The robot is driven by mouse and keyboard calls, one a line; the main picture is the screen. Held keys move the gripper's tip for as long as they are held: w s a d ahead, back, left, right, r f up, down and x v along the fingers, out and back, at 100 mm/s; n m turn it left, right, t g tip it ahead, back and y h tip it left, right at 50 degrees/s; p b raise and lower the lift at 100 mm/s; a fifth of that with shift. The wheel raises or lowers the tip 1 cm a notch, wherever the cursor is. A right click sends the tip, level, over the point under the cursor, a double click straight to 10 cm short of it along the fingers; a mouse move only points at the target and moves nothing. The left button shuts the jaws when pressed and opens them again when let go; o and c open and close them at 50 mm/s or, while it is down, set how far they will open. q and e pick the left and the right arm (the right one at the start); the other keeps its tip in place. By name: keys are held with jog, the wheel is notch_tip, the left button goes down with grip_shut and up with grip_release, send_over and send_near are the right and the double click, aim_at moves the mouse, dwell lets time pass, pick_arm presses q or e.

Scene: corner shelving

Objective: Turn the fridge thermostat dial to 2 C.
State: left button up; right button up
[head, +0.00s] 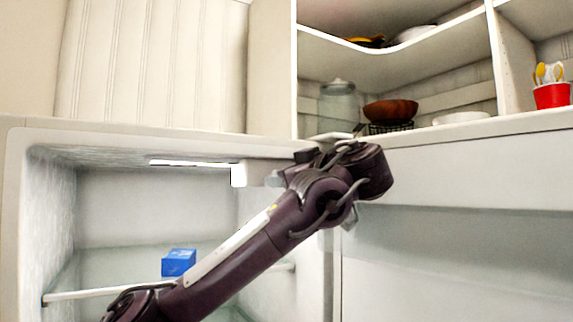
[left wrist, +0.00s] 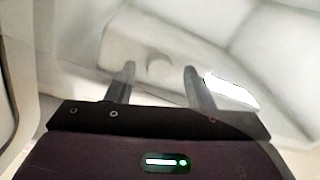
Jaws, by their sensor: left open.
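The thermostat housing is a pale box (head: 252,174) under the fridge ceiling at its right side in the head view. In the left wrist view a round pale dial (left wrist: 158,66) sits on this housing. Its markings cannot be read. My left gripper (left wrist: 160,69) is open, with one finger on each side of the dial in the picture. I cannot tell whether the fingers touch it. In the head view my left arm crosses the fridge opening and mostly hides the gripper. My right gripper is in neither view.
A bright light strip (head: 190,163) runs along the fridge ceiling beside the housing. A blue box (head: 178,262) stands on the glass shelf (head: 110,292) below. The open fridge door (head: 455,255) is at the right. Corner shelves with dishes (head: 390,110) are above.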

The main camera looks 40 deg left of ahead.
pick_arm(q)
jog(key=shift+w+f, duration=0.1)
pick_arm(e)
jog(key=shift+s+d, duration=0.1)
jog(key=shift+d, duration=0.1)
pick_arm(q)
jog(key=shift+c, duration=0.7)
jog(key=c, duration=0.9)
jog(key=shift+o, duration=0.2)
jog(key=shift+m+b, duration=0.7)
jog(key=shift+b, duration=0.15)
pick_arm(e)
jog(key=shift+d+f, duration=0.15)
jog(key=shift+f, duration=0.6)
pick_arm(q)
jog(key=o, duration=1)
